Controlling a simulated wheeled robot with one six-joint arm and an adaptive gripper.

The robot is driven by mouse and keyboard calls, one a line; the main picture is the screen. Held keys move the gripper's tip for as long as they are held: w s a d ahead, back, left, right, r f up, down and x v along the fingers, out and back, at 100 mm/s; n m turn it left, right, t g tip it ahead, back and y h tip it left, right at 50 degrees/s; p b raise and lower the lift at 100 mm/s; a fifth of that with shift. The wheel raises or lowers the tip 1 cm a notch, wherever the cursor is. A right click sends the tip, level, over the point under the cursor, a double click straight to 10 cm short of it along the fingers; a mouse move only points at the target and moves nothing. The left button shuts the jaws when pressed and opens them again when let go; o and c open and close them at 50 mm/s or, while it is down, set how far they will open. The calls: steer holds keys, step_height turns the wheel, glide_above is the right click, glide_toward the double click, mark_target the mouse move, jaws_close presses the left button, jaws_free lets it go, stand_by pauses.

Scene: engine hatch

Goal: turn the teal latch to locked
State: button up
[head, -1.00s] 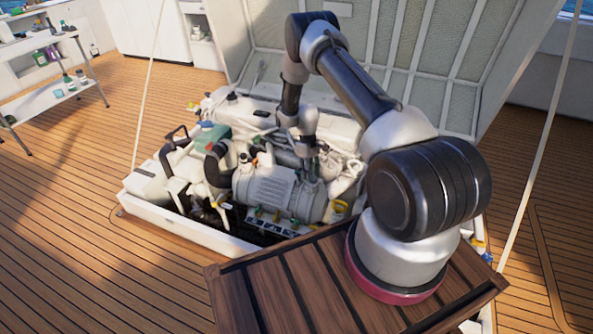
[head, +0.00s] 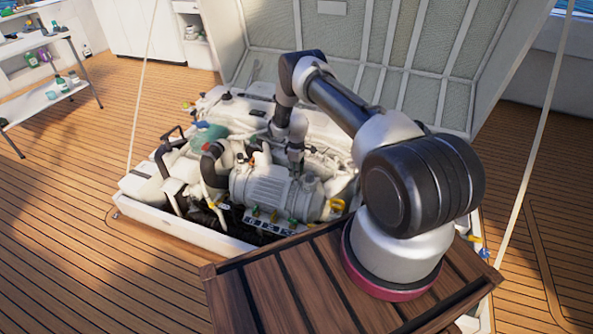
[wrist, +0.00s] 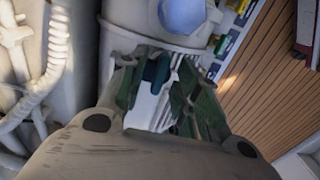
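The teal latch (wrist: 156,69) shows in the wrist view as a small dark teal handle on a pale mount, just beyond and between my fingers. My gripper (wrist: 160,83) has its two dark green fingers apart, one on each side of the latch and mount. I cannot tell whether either finger touches the latch. In the head view my gripper (head: 294,160) points down over the engine (head: 275,190), its fingertips hard to make out. The latch cannot be picked out there; my arm and the engine parts likely hide it.
A blue hexagonal cap (wrist: 183,14) sits beyond the latch. White corrugated hose (wrist: 52,55) runs at the left of the wrist view. The raised hatch lid (head: 400,60) stands behind my arm. The slatted wooden platform (head: 270,290) is in front. Open deck lies left.

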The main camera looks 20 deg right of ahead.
jaws_close()
steer(key=shift+m, duration=0.3)
steer(key=m, duration=0.3)
steer(key=shift+m, duration=0.3)
steer(key=m, duration=1.3)
steer(key=shift+m, duration=0.3)
